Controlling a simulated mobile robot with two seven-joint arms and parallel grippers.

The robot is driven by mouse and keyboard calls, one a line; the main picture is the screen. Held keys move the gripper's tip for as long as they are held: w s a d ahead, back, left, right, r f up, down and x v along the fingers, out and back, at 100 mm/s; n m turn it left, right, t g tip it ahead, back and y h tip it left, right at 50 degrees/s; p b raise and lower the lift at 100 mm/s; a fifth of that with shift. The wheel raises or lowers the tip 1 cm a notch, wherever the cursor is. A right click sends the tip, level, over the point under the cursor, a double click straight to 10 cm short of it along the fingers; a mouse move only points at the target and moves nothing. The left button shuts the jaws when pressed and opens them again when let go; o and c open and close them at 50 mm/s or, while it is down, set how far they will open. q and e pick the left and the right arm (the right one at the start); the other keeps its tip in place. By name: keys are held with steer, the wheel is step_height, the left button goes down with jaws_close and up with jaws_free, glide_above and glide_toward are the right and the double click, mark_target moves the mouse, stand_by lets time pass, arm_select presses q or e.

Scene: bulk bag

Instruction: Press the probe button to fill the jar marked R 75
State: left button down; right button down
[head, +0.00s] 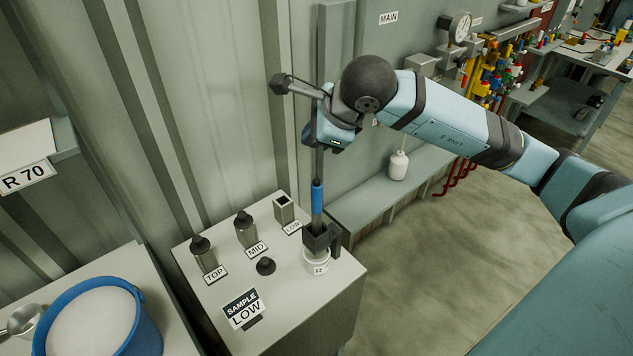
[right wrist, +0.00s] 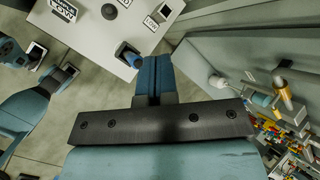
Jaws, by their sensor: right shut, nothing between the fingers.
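My right gripper (head: 320,163) points down from the centre of the head view, and its narrow shut fingers are hard to make out there. In the right wrist view its blue fingers (right wrist: 153,60) are together and empty. The probe (head: 317,197), with a blue grip, stands upright just below the gripper; I cannot tell if they touch. Its dark lower end (head: 317,239) is over a white-labelled jar (head: 317,264) near the bench corner. The jar's label is too small to read surely, and its contents are hidden. The probe button is not clear.
A black knob (head: 265,266) and a SAMPLE LOW sign (head: 244,309) are nearer. A blue bucket (head: 127,318) is at left. The floor (head: 445,270) at right is open.

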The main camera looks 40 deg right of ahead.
steer(key=b, duration=0.3)
glide_above(314, 181)
step_height(314, 181, down, 6)
steer(key=shift+r, duration=0.15)
steer(key=shift+f+b, duration=0.55)
steer(key=shift+b, duration=0.15)
steer(key=shift+r, duration=0.1)
stand_by(0.7)
steer(key=shift+f+b, duration=0.45)
steer(key=shift+b, duration=0.25)
steer(key=shift+f, duration=0.1)
stand_by(0.4)
